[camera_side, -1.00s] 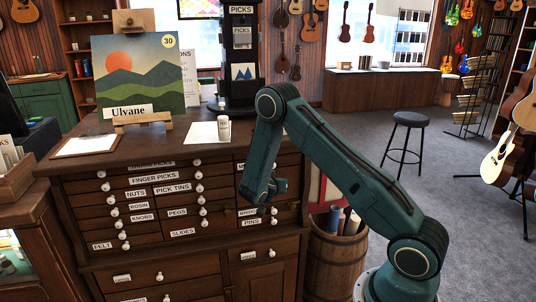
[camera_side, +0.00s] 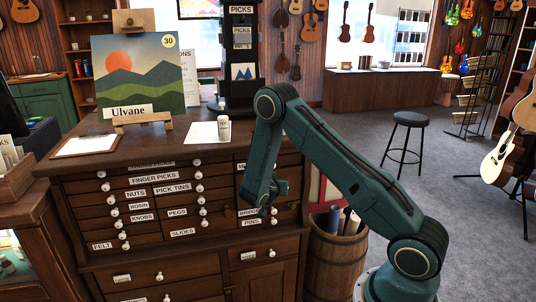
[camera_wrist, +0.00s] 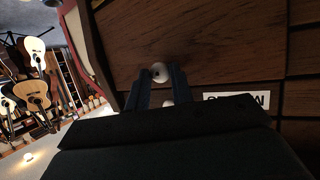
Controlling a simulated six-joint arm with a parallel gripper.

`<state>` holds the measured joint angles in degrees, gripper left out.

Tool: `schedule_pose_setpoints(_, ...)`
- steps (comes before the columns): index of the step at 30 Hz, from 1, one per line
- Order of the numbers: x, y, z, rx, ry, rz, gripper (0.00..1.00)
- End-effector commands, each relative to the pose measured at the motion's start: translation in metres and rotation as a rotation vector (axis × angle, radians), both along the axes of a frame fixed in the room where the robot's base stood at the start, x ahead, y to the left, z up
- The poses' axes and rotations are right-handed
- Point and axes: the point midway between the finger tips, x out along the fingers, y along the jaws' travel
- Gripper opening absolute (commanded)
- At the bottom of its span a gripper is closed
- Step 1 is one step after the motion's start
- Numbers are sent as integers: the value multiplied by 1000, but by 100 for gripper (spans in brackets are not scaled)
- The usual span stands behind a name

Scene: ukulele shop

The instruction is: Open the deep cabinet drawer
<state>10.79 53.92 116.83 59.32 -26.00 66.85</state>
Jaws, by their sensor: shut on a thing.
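A dark wooden cabinet (camera_side: 150,262) with many labelled drawers and small white knobs fills the left half of the side view. My gripper (camera_side: 275,188) is at its upper right front. In the wrist view my two fingers (camera_wrist: 160,90) are shut on a white knob (camera_wrist: 158,70) against a brown drawer front (camera_wrist: 210,40). My arm hides part of the right drawer column in the side view. I cannot see a clear gap at the held drawer.
A landscape picture (camera_side: 138,80), a clipboard (camera_side: 85,146), a white sheet (camera_side: 202,132) with a small cup (camera_side: 224,128) and a dark display stand (camera_side: 240,60) are on the cabinet top. A wooden barrel (camera_side: 335,255) stands close to its right. A stool (camera_side: 410,120) stands further off on open floor.

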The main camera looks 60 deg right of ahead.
Motion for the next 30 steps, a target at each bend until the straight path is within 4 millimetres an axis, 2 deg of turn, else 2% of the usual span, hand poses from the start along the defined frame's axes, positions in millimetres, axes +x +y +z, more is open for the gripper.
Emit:
schedule_pose_setpoints(22,-79,83,-4,8,12,8,0)
schedule_pose_setpoints(30,-95,97,-2,7,4,5,0)
